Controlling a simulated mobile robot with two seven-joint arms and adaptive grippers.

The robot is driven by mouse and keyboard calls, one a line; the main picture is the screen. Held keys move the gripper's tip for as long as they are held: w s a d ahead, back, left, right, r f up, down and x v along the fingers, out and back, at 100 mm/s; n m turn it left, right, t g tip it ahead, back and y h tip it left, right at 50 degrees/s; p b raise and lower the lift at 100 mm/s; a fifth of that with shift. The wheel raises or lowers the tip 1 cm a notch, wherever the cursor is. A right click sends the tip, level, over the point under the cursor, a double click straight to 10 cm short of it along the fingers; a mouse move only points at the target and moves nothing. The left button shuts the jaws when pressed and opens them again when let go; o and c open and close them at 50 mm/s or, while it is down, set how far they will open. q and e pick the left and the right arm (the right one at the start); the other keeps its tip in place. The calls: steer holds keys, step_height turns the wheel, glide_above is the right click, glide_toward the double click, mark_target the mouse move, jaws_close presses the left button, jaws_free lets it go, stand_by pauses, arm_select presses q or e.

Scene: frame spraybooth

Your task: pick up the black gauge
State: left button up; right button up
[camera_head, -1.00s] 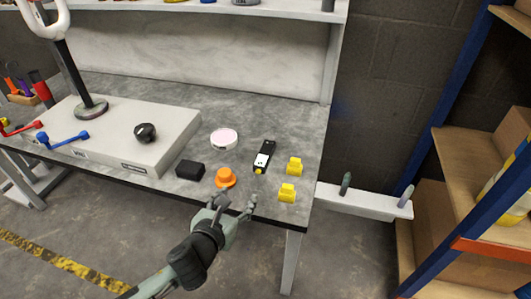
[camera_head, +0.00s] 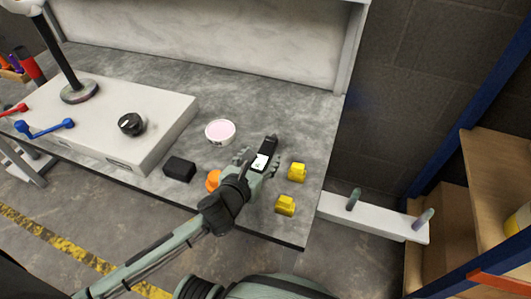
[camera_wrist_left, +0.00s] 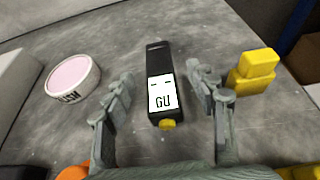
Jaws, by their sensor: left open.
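The black gauge (camera_head: 268,150) lies flat on the grey workbench, a slim black bar with a white label and a yellow tip. In the left wrist view the gauge (camera_wrist_left: 160,85) is upright in the picture, its label and yellow end toward me. My left gripper (camera_head: 259,166) is open over its near part. In the left wrist view the fingers of my left gripper (camera_wrist_left: 165,85) stand on either side of the gauge, with gaps on both sides. My right gripper is not in view.
A white tub with a pink top (camera_head: 220,132) and a black block (camera_head: 179,168) are left of the gauge. An orange piece (camera_head: 212,181) is partly hidden by my left arm. Yellow pieces (camera_head: 297,172) (camera_head: 286,205) stand to the right, near the bench edge.

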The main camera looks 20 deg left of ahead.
mark_target(265, 151)
arm_select(q)
steer(key=x, duration=0.3)
steer(key=shift+w+f, duration=0.25)
steer(key=shift+w, duration=0.1)
steer(key=shift+w+f, duration=0.1)
steer(key=shift+w, duration=0.2)
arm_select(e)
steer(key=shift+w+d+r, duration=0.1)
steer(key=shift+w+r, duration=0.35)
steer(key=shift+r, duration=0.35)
arm_select(q)
steer(key=shift+c, duration=0.3)
steer(key=shift+c, duration=1.2)
jaws_close()
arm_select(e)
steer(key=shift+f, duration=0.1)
arm_select(q)
steer(key=shift+r, duration=0.2)
